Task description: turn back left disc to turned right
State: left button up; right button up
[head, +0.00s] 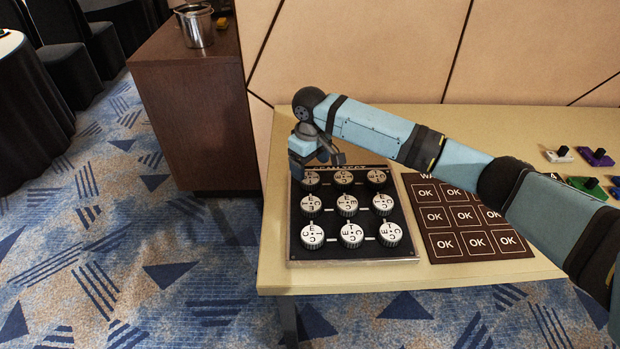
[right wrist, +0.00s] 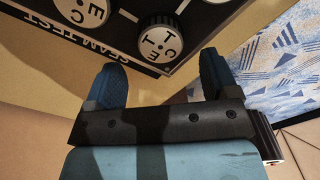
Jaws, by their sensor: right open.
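The back left disc (head: 311,179) is a white-topped knob with black letters and a dark ribbed side, on a black panel (head: 296,243) with several such discs in rows. In the right wrist view the same disc (right wrist: 160,40) lies just beyond the fingertips, between their lines, with letters such as T, C and E on its face. My right gripper (head: 322,158) is at the panel's back left corner; its two blue fingers (right wrist: 162,62) are apart with nothing between them. In the head view the gripper partly hides the panel's back edge. My left gripper is not in view.
A brown board (head: 437,244) with OK squares lies right of the panel. Small coloured pieces (head: 587,185) lie at the table's right. The panelled wall (head: 400,50) rises behind the table. A wooden cabinet (head: 190,120) with a metal pot (head: 196,28) stands at the left.

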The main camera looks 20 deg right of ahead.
aim_at(310, 178)
notch_tip(310, 178, down, 3)
jog(key=shift+f+b, duration=0.3)
jog(key=shift+f, duration=0.35)
jog(key=shift+c, duration=0.4)
